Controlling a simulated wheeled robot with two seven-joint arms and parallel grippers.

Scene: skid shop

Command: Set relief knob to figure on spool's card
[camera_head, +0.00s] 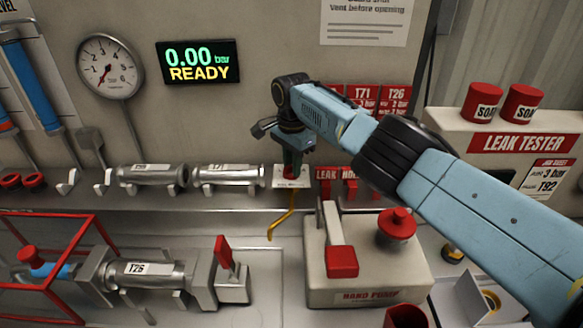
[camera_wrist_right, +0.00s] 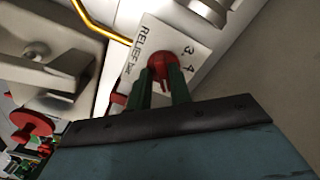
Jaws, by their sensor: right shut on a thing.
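The red relief knob (camera_wrist_right: 163,66) sits on a white plate (camera_wrist_right: 192,48) marked RELIEF bar; the figures 3 and 4 show, but I cannot tell its exact setting. My right gripper (camera_head: 291,170) is shut on the knob, its green fingers (camera_wrist_right: 163,86) on either side of it in the wrist view. The plate (camera_head: 291,184) also shows below the gripper in the head view. A spool labelled T26 (camera_head: 140,270) lies clamped in the fixture at lower left. The red T26 card (camera_head: 396,97) hangs on the wall behind my arm, its figure too small to read surely. My left gripper is out of view.
A display (camera_head: 198,62) reads 0.00 bar READY. The round gauge (camera_head: 110,66) hangs at left. The hand pump (camera_head: 366,268) with red-gripped lever stands in front of the plate. Two spools (camera_head: 230,175) lie on the rack at left. A red guard frame (camera_head: 50,268) surrounds the fixture's left end.

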